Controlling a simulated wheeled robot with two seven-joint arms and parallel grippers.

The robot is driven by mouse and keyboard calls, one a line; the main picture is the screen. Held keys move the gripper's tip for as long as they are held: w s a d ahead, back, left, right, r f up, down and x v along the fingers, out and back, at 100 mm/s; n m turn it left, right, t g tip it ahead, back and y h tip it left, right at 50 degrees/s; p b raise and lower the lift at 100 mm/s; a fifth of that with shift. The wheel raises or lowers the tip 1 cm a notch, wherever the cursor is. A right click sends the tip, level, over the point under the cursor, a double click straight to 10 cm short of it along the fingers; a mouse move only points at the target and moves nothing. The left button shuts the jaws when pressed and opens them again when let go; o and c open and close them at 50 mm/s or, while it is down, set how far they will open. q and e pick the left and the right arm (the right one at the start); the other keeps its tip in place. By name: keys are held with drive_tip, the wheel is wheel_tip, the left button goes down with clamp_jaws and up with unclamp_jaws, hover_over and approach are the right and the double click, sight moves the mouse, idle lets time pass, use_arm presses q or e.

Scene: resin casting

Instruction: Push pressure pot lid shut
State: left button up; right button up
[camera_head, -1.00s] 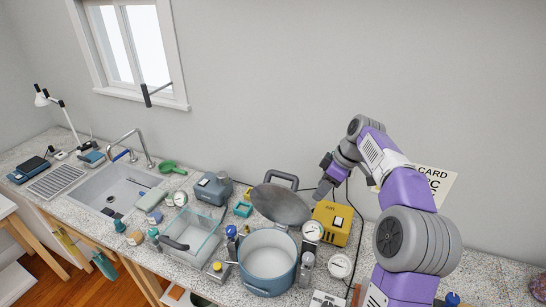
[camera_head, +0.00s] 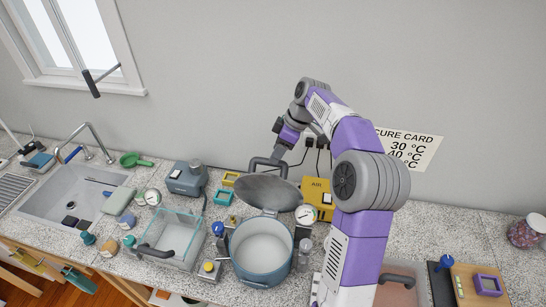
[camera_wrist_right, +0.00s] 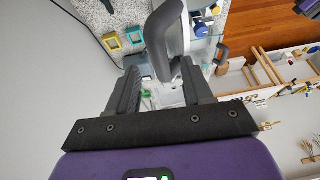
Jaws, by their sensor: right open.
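The pressure pot (camera_head: 262,277) is a blue-grey round pot on the counter, open at the top. Its grey lid (camera_head: 268,190) stands hinged up and tilted at the back of the pot. The dark loop handle (camera_head: 258,161) rises from the lid's far edge. My right gripper (camera_head: 277,153) is at the handle, above and behind the lid. In the right wrist view my gripper (camera_wrist_right: 160,70) is open, with the handle (camera_wrist_right: 164,38) between or just beyond its fingertips; contact is unclear. My left gripper is not in view.
A yellow box (camera_head: 317,192) and a gauge (camera_head: 306,215) stand right of the lid. A clear tank (camera_head: 170,240) is left of the pot. A cure card (camera_head: 412,149) hangs on the wall. My right arm hides part of the counter.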

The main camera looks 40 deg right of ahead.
drive_tip(key=shift+x, duration=1.8)
drive_tip(key=shift+c, duration=0.4)
clamp_jaws()
